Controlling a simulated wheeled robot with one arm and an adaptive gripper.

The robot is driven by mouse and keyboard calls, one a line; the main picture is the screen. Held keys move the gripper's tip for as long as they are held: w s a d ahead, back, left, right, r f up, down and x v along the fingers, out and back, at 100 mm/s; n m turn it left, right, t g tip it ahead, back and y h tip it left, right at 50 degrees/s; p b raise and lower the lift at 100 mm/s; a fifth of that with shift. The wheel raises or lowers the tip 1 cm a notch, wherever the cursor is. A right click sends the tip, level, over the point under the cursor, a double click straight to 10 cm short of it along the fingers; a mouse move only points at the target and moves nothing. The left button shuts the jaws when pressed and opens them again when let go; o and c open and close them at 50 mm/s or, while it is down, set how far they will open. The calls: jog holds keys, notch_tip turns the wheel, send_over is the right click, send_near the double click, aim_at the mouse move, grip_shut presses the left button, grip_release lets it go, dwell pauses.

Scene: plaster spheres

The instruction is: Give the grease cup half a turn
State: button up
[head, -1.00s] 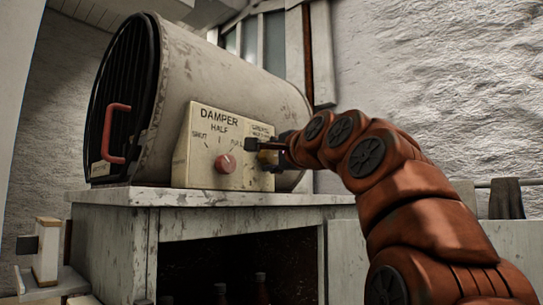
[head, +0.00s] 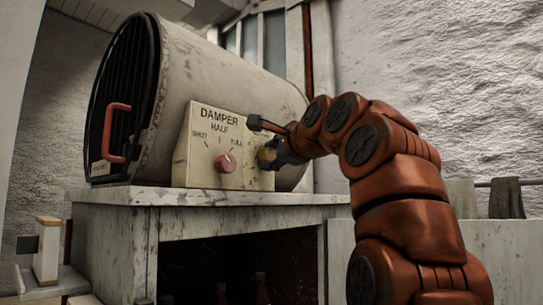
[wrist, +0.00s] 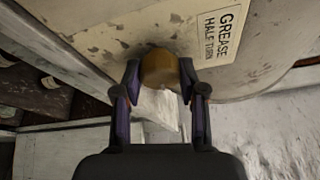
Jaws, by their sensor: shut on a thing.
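The grease cup (wrist: 160,69) is a rounded brass-coloured knob on the cream damper panel, beside a label reading "GREASE HALF TURN" (wrist: 219,34) in the wrist view. My gripper (wrist: 159,78) has one finger on each side of the cup and is shut on it. In the head view the cup (head: 266,156) shows at the right side of the panel, partly hidden by my gripper (head: 272,154).
The panel (head: 203,150) carries a red damper knob (head: 225,163) left of the cup. Behind it is a large grey drum (head: 215,75) with a red handle (head: 116,132). It stands on a worn bench (head: 180,197). Dim bottles (head: 261,288) stand below.

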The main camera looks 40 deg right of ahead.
jog(key=shift+m, duration=0.6)
dwell(1.1)
jog(key=o, duration=1.1)
jog(key=shift+s, duration=0.1)
jog(key=shift+s+a+r, duration=0.2)
jog(key=shift+s+a, duration=0.1)
jog(key=shift+s, duration=1.65)
jog(key=shift+s+a+r, duration=0.25)
jog(key=shift+s, duration=1.7)
jog(key=shift+s+a+r, duration=0.2)
jog(key=shift+s+a, duration=0.1)
jog(key=shift+s, duration=1.65)
